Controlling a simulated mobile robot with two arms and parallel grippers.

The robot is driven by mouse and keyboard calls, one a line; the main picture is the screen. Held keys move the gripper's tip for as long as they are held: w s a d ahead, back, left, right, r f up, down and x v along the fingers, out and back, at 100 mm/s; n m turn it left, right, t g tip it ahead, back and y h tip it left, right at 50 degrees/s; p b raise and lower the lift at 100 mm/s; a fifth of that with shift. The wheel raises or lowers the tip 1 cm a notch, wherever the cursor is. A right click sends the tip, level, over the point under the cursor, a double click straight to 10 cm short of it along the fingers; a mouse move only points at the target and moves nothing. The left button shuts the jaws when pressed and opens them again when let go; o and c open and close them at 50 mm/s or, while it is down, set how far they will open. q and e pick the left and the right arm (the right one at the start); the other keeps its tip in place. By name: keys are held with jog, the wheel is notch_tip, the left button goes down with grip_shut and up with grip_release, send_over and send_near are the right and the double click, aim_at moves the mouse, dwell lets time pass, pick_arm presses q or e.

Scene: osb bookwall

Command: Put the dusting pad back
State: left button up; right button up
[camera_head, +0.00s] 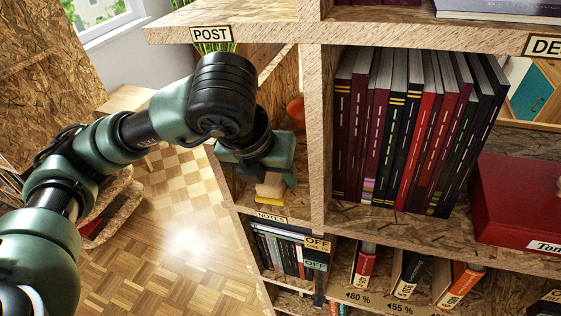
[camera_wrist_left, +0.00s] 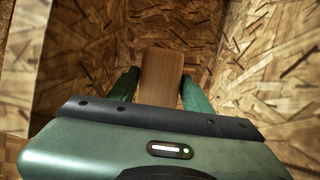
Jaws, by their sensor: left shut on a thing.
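The dusting pad (camera_head: 270,188) has a plain wooden back or handle, and yellow shows along its lower edge. It is in the small shelf compartment (camera_head: 245,190) above the NOTES label. My left gripper (camera_head: 268,176) reaches into this compartment from above and is shut on the pad. In the left wrist view the wooden part of the pad (camera_wrist_left: 161,76) stands between the two green fingers (camera_wrist_left: 160,88). I cannot tell whether the pad's underside touches the shelf board. My right gripper is not in view.
An upright board (camera_head: 313,120) separates this compartment from a row of books (camera_head: 415,130). A red box (camera_head: 515,205) stands further right. A shelf with a POST label (camera_head: 210,34) is above my left wrist. Below are notebooks (camera_head: 283,253) and labelled binders (camera_head: 410,272). Parquet floor (camera_head: 165,240) lies open at left.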

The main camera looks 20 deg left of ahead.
pick_arm(q)
jog(key=w, duration=0.1)
jog(key=w+f, duration=0.1)
jog(key=shift+w+d+p, duration=0.3)
jog(key=shift+d+p, duration=0.05)
jog(key=shift+p, duration=0.05)
jog(key=shift+f+b, duration=0.2)
jog(key=shift+b, duration=0.15)
jog(key=o, duration=1.2)
jog(key=shift+r, duration=0.1)
